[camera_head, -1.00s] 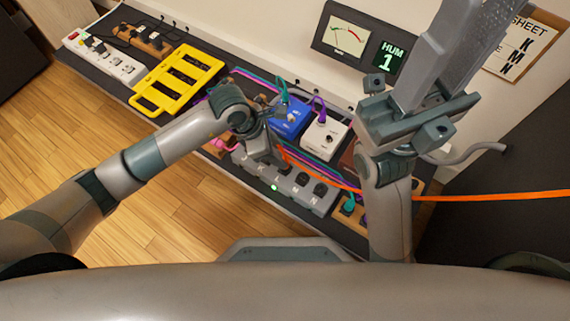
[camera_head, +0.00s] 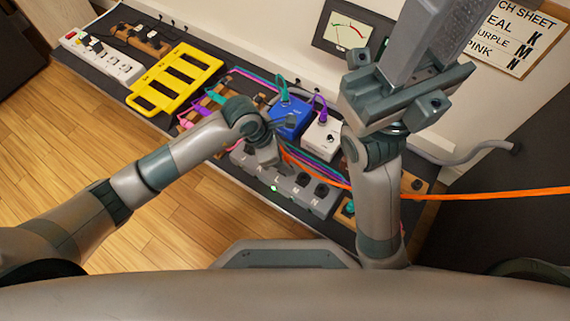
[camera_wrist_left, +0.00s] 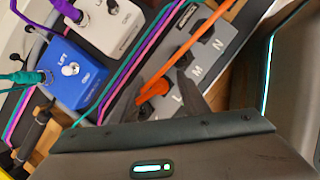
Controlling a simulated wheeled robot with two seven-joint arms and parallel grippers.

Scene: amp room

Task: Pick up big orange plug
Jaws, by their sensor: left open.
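The big orange plug (camera_wrist_left: 152,92) shows in the left wrist view at the lettered grey power strip (camera_wrist_left: 208,62), near its L position. The plug's orange cable (camera_head: 480,194) runs off to the right in the head view. My left gripper (camera_wrist_left: 158,98) is open, with one dark finger on each side of the plug. A gap shows between the plug and the right finger; contact with the left finger is unclear. In the head view my left gripper (camera_head: 280,160) covers the plug. My right arm (camera_head: 378,205) rises at the right; its fingers cannot be made out.
A blue pedal (camera_head: 290,118) and a white pedal (camera_head: 322,138) sit just behind the strip, with purple and teal cables. A yellow rack (camera_head: 175,80) and a white power strip (camera_head: 100,55) lie left. A pinned sheet (camera_head: 510,38) hangs at the right.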

